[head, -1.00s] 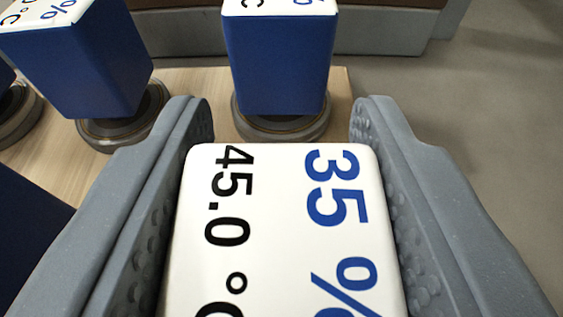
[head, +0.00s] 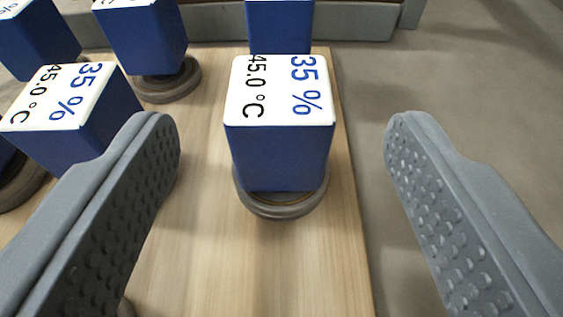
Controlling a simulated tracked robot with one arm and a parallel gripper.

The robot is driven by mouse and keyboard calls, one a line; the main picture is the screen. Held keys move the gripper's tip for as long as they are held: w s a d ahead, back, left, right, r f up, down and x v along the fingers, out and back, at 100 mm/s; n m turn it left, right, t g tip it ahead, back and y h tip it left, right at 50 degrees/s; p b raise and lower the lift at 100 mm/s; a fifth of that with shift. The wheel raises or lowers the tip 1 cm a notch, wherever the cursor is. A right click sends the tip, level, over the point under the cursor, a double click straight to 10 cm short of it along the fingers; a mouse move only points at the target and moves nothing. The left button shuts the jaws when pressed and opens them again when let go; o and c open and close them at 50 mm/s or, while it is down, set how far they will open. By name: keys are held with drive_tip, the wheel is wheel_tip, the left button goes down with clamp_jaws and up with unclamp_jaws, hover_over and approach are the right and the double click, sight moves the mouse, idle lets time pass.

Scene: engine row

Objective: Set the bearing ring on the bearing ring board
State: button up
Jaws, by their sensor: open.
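My gripper (head: 275,135) is open and empty, its two grey studded fingers spread wide. Beyond and between the fingertips, a blue block with a white top (head: 280,150), marked 45.0 °C and 35 %, stands upright on a round grey-brown ring (head: 281,208). The block's underside and most of that ring are hidden. The ring rests on a pale wooden board (head: 215,235) near the board's right edge. I cannot tell whether this ring, or the block with it, is the bearing ring. The fingers touch neither the block nor the ring.
Similar blue blocks stand on the board at the left (head: 75,115), back left (head: 145,40) and behind the middle one (head: 280,25). The left finger is close to the left block. Grey floor (head: 480,110) is clear at the right. A grey ledge (head: 355,27) crosses the back.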

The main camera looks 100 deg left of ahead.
drive_tip(key=shift+v, duration=2.1)
drive_tip(key=d+r+m+t+h, duration=0.8)
drive_tip(key=d+r+m+t, duration=0.4)
drive_tip(key=r, duration=0.6)
drive_tip(key=s+d+r+m+t+h, duration=0.3)
drive_tip(key=d+r+m, duration=0.1)
drive_tip(key=r, duration=0.6)
drive_tip(key=s+d+r+m+t+h, duration=0.3)
drive_tip(key=d+r, duration=0.3)
drive_tip(key=r, duration=0.4)
drive_tip(key=shift+s+r+m+t, duration=0.35)
drive_tip(key=shift+s+m, duration=0.3)
drive_tip(key=shift+m, duration=0.15)
